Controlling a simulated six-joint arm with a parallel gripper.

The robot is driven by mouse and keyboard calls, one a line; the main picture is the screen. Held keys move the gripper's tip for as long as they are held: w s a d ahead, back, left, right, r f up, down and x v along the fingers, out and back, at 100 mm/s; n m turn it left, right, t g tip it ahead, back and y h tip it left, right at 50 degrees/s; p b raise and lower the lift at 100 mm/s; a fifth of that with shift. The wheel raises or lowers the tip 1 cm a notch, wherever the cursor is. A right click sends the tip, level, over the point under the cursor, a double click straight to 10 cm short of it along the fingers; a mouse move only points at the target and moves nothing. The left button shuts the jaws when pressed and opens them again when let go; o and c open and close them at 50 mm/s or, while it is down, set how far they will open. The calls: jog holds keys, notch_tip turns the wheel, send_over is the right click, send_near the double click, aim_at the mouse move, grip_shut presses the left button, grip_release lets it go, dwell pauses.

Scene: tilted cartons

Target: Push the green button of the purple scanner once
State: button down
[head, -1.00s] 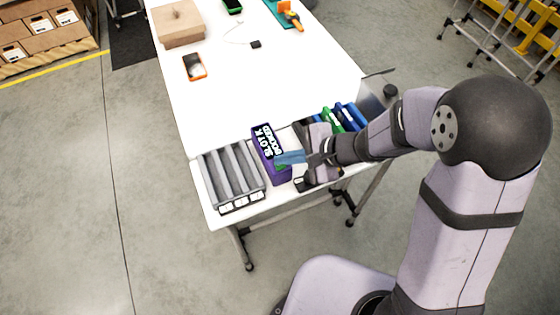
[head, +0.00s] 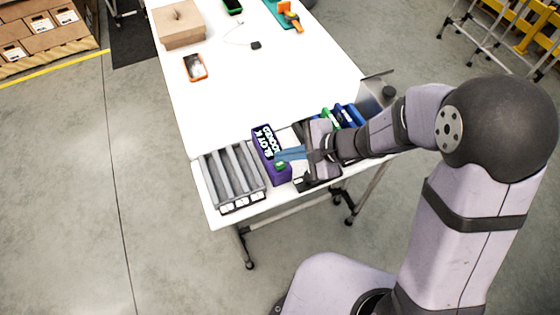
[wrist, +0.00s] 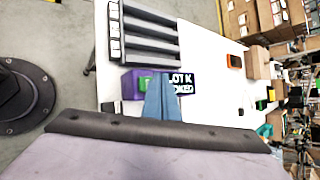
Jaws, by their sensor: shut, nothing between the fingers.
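The purple scanner (head: 264,158) stands on the near end of the white table, right of the grey slotted rack. Its dark top screen (head: 268,141) reads "SLOT K" and a second word that looks like "BOOKED". The green button (head: 280,166) sits on its near end, in plain view in the head view. In the wrist view the scanner (wrist: 130,84) is partly hidden behind my fingers, and the green button (wrist: 144,83) shows beside them. My gripper (head: 279,155) is shut and empty, its blue fingers pointing left over the scanner, just beyond the button. I cannot tell whether they touch the scanner.
The grey slotted rack (head: 232,178) stands close on the scanner's left. Blue and green folders (head: 343,116) stand in a holder behind my wrist. An orange-edged device (head: 195,67) and a cardboard box (head: 179,26) lie farther back. The table's middle is clear.

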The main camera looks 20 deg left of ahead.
aim_at(285, 166)
jog(key=shift+r+p, duration=1.6)
jog(key=shift+r, duration=0.7)
jog(key=shift+f, duration=0.1)
jog(key=s+d+f+n+g+h, duration=0.2)
jog(key=s+d+f+n+h, duration=0.15)
jog(key=s+d, duration=0.3)
jog(key=s+d+f+n+g+h, duration=0.2)
jog(key=s+d+n+h, duration=0.1)
jog(key=s+d+n, duration=0.3)
jog(key=w+d+r+t+h, duration=0.1)
jog(key=w+d+r, duration=0.1)
jog(key=d, duration=0.6)
jog(key=w+d+r+t+h, duration=0.1)
jog(key=d+r, duration=0.3)
jog(key=d, duration=0.5)
jog(key=shift+w+d+t+h, duration=0.25)
jog(key=shift+w+t+h, duration=0.1)
jog(key=shift+w+t, duration=0.5)
